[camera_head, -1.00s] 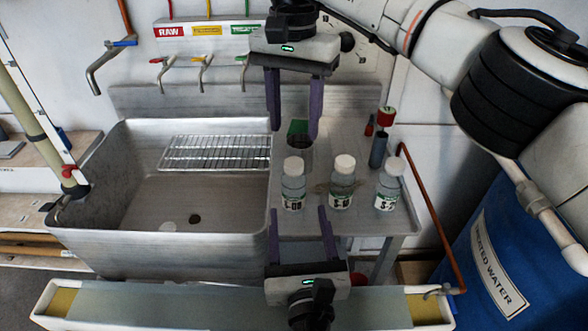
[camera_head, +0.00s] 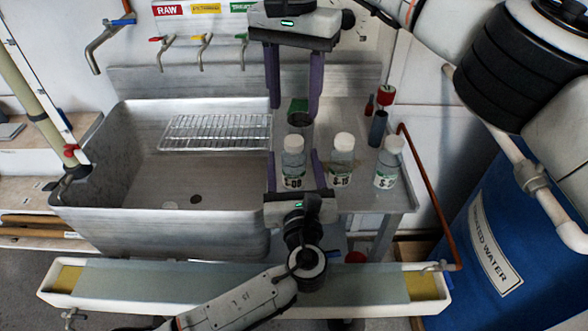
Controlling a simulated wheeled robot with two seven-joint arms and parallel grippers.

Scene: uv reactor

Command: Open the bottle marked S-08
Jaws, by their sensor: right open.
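The S-08 bottle (camera_head: 293,165) is clear, with a white cap (camera_head: 293,142) on it. It stands upright on the metal side table, leftmost of three similar bottles. My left gripper (camera_head: 295,158) comes from the near side with its purple fingers on either side of this bottle. It looks open, with gaps between fingers and bottle. My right gripper (camera_head: 293,112) points down from above, open and empty. Its fingertips appear just above and behind the cap in the picture; the exact depth is hard to tell.
A sink (camera_head: 105,165) with a wire rack (camera_head: 215,131) lies left. A blue barrel (camera_head: 465,235) stands right.

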